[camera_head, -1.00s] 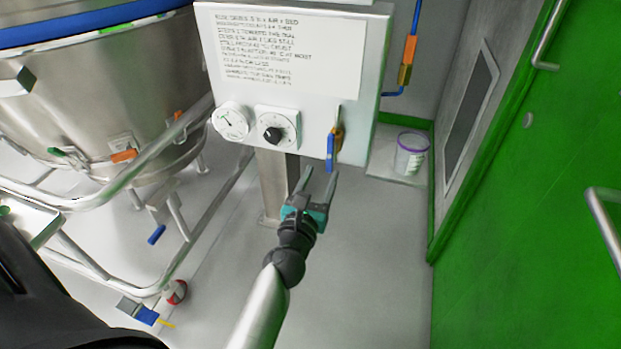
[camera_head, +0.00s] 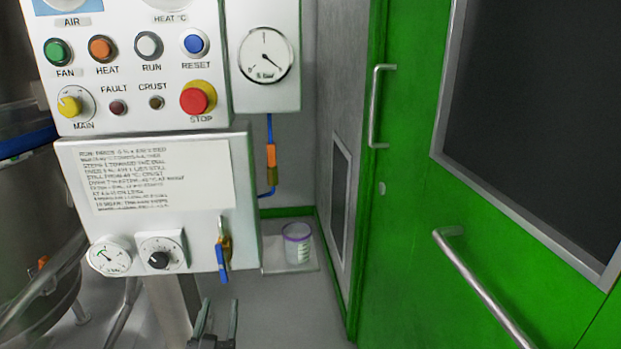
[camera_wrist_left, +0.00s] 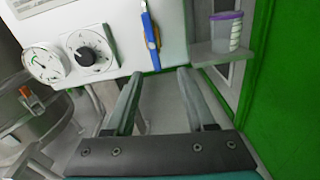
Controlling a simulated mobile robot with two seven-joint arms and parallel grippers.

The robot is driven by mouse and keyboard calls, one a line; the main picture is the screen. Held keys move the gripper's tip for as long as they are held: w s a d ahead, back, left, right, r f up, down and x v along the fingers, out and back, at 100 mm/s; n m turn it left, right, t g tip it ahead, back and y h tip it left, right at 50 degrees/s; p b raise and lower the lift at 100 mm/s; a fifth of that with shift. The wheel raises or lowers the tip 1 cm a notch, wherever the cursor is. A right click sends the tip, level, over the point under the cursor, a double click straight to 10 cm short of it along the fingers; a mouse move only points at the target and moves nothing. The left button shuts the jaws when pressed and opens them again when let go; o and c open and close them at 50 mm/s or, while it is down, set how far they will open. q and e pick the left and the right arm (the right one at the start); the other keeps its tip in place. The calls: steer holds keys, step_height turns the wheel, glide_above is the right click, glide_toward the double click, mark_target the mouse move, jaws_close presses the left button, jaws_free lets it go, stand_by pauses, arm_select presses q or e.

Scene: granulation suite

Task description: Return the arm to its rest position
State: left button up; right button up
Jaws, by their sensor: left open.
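My left gripper (camera_head: 217,322) shows at the bottom of the head view, below the white control panel, with its two fingers apart. In the left wrist view its fingers (camera_wrist_left: 158,85) are spread with nothing between them. They point toward the panel's lower edge, below the blue-handled valve (camera_wrist_left: 150,40). That valve also hangs at the panel's lower right in the head view (camera_head: 223,260). The rest of my left arm is out of the head view. My right gripper is not in view.
The control panel (camera_head: 245,185) carries a gauge (camera_head: 110,257), a black dial (camera_head: 160,254) and buttons above. A purple-rimmed tub (camera_head: 298,247) stands on a low shelf behind. A steel vessel (camera_head: 30,220) is at left; green doors (camera_head: 400,240) with bar handles are at right.

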arm_select(q)
steer(key=s+d+f+m+g+h+p, duration=0.2)
steer(key=s+d+f+m+g+p, duration=0.15)
steer(key=s+f+m, duration=0.55)
steer(key=s+d+f+m+g+h+p, duration=0.3)
steer(key=s+f+m+g, duration=0.1)
steer(key=f+m, duration=0.85)
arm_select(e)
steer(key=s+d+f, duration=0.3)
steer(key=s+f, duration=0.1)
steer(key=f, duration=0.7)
arm_select(q)
steer(key=s+a+f+m+g+y+p, duration=0.1)
steer(key=s+a+f+m+g+p, duration=0.1)
steer(key=s+m, duration=0.7)
steer(key=s+a+f+m+g+y+p, duration=0.1)
steer(key=s+a+f+m+g, duration=0.4)
steer(key=s, duration=1.1)
step_height(320, 180, down, 2)
steer(key=m+p, duration=0.1)
steer(key=m, duration=0.3)
steer(key=shift+a, duration=0.4)
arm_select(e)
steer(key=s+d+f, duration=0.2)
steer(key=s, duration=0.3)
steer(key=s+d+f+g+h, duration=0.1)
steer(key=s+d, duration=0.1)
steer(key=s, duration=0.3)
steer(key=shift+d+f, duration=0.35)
